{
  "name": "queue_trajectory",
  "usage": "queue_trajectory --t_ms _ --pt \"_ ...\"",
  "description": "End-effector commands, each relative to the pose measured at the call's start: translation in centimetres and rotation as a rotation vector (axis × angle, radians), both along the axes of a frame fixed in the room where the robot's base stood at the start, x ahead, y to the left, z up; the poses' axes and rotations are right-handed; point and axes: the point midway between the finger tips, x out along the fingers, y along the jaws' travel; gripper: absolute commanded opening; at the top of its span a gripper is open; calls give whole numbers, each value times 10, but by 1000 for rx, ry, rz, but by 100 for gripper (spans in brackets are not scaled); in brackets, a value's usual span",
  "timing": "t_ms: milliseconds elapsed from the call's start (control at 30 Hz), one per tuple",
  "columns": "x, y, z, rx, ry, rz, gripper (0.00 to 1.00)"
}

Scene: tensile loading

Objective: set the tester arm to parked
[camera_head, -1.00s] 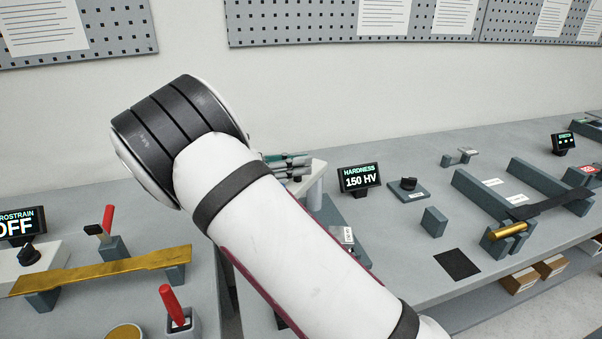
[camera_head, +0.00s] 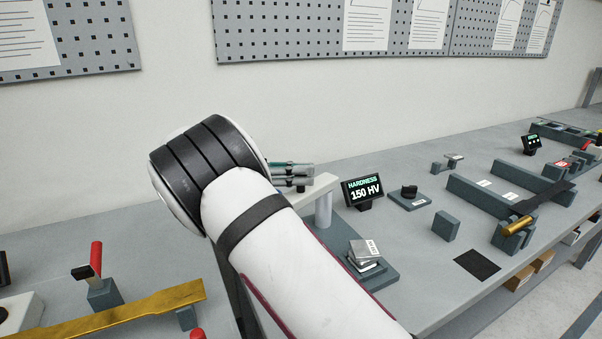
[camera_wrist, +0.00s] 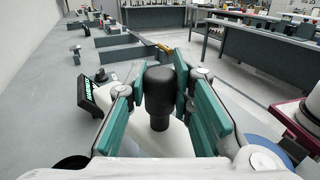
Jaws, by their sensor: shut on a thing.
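The hardness tester has a white arm (camera_head: 318,186) on a pale column (camera_head: 324,211) above a grey base (camera_head: 384,272). A black knob (camera_wrist: 160,95) stands up from the white arm in the wrist view. My gripper (camera_wrist: 166,84) has its teal fingers closed around this knob, one on each side. In the head view my gripper (camera_head: 293,172) shows at the arm's left end, and my own forearm hides part of the tester. A metal block with a label (camera_head: 364,250) lies on the tester's base. The display (camera_head: 363,190) reads HARDNESS 150 HV.
A small black dial on a plate (camera_head: 409,195) stands right of the display. A grey block (camera_head: 446,226), a black mat (camera_head: 477,263) and a fixture with a brass cylinder (camera_head: 519,225) lie farther right. A brass strip (camera_head: 130,311) and red-handled tool (camera_head: 95,259) are at left.

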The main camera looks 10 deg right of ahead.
Motion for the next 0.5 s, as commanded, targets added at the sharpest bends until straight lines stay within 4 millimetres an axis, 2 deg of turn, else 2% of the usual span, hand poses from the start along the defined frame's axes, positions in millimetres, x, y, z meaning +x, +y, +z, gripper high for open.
queue_trajectory --t_ms 200,233,267,500 --pt "1 0 0 1 -2 5 0" --pt "1 0 0 1 -2 5 28" --pt "1 0 0 0 -2 5 31" --pt "1 0 0 0 -2 3 31"
